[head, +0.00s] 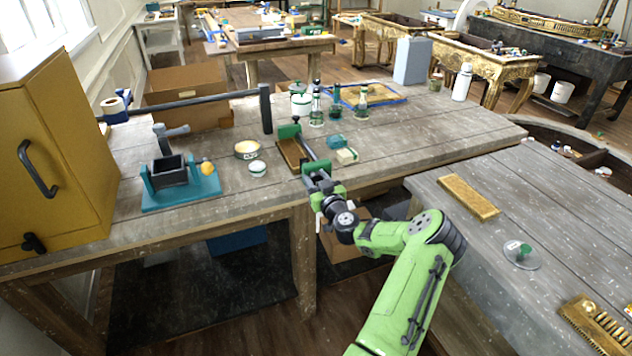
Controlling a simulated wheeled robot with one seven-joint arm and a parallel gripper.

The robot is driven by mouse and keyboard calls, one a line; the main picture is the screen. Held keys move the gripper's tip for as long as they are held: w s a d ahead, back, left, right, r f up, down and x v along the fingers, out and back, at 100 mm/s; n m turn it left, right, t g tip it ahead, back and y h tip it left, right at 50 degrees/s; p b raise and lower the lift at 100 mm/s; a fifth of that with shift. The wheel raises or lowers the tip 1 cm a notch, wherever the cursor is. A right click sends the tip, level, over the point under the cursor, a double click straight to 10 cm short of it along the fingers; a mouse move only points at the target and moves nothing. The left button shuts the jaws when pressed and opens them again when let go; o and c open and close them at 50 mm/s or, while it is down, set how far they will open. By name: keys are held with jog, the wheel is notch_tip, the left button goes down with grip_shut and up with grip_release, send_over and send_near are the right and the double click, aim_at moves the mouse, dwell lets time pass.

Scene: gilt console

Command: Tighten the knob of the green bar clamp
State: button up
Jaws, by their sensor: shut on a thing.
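The green bar clamp (289,131) lies near the front edge of the left wooden table. Its dark bar runs toward me from a green jaw at the back to a second green jaw (316,167) in front. A brown wooden piece (291,153) lies along the bar between the jaws. My gripper (319,182) is at the clamp's near end, by the table edge, and is shut on the clamp's knob. The knob is mostly hidden by my gripper and wrist, so its turn cannot be seen.
A teal-based vice (180,190), an open tin (246,149) and a small jar (257,169) stand left of the clamp. A teal item (334,141) and a pale block (346,156) lie close on its right. Green bottles (317,110) stand behind.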

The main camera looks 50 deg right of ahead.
jog(key=m+b, duration=0.1)
jog(key=m, duration=0.9)
jog(key=shift+f+m, duration=0.1)
jog(key=shift+m, duration=0.3)
jog(key=m+p, duration=0.1)
jog(key=m, duration=0.4)
jog(key=shift+m, duration=0.3)
jog(key=m+p, duration=0.2)
jog(key=m, duration=0.4)
jog(key=shift+f+p, duration=0.2)
jog(key=shift+p, duration=0.2)
jog(key=m+p, duration=0.2)
jog(key=m, duration=0.3)
jog(key=shift+m+p, duration=0.3)
jog(key=m+p, duration=0.2)
jog(key=m, duration=0.3)
jog(key=shift+f+m, duration=0.15)
jog(key=shift+m, duration=0.15)
jog(key=m+p, duration=0.2)
jog(key=m, duration=0.3)
jog(key=shift+a+p, duration=0.1)
jog(key=shift+p, duration=0.2)
jog(key=m+p, duration=0.1)
jog(key=m, duration=0.4)
jog(key=shift+m+p, duration=0.35)
jog(key=shift+m, duration=0.05)
